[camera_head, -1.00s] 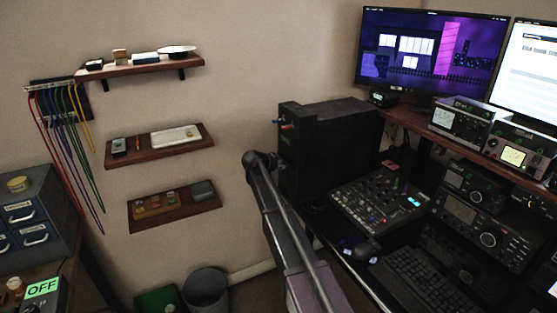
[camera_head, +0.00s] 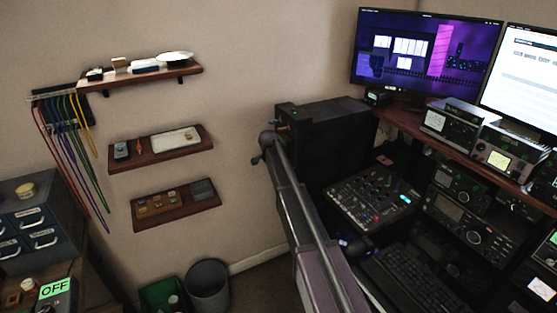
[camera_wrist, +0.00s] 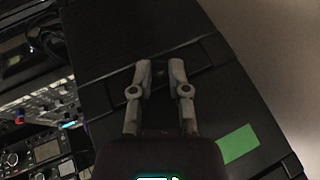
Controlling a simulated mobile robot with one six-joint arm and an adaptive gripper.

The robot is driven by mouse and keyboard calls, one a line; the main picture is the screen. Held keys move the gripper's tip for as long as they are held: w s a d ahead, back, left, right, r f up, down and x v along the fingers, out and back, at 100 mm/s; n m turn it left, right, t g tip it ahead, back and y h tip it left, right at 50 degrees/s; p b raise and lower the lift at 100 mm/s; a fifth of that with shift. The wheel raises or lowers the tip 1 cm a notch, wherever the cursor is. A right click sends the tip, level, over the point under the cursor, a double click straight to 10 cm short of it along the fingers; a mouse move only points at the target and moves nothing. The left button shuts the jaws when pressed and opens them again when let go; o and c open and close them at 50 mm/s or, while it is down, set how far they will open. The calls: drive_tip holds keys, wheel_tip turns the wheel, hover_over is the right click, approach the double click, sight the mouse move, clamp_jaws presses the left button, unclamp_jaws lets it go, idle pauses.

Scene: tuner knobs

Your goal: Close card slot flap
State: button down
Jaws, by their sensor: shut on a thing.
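The wrist view shows a dark panel of what appears to be this case (camera_wrist: 125,35), with a green label (camera_wrist: 239,144). A narrow dark strip (camera_wrist: 108,87), which looks like the card slot flap, crosses the panel. My gripper (camera_wrist: 160,72) is at this strip, its grey fingers slightly apart and shut on a small dark part of it. The held part is mostly hidden. In the head view my arm stands before the case; the fingers cannot be made out there.
The mixer (camera_head: 370,203), keyboard (camera_head: 410,275) and radios (camera_head: 468,222) crowd the desk right of my arm. Monitors (camera_head: 425,60) stand above. Wall shelves (camera_head: 162,152) hang at left. A grey bin (camera_head: 207,287) stands on the floor below.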

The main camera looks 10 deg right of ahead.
drive_tip(key=shift+s+d, duration=0.1)
drive_tip(key=shift+s, duration=0.05)
drive_tip(key=c, duration=0.6)
unclamp_jaws()
drive_tip(key=shift+f, duration=0.1)
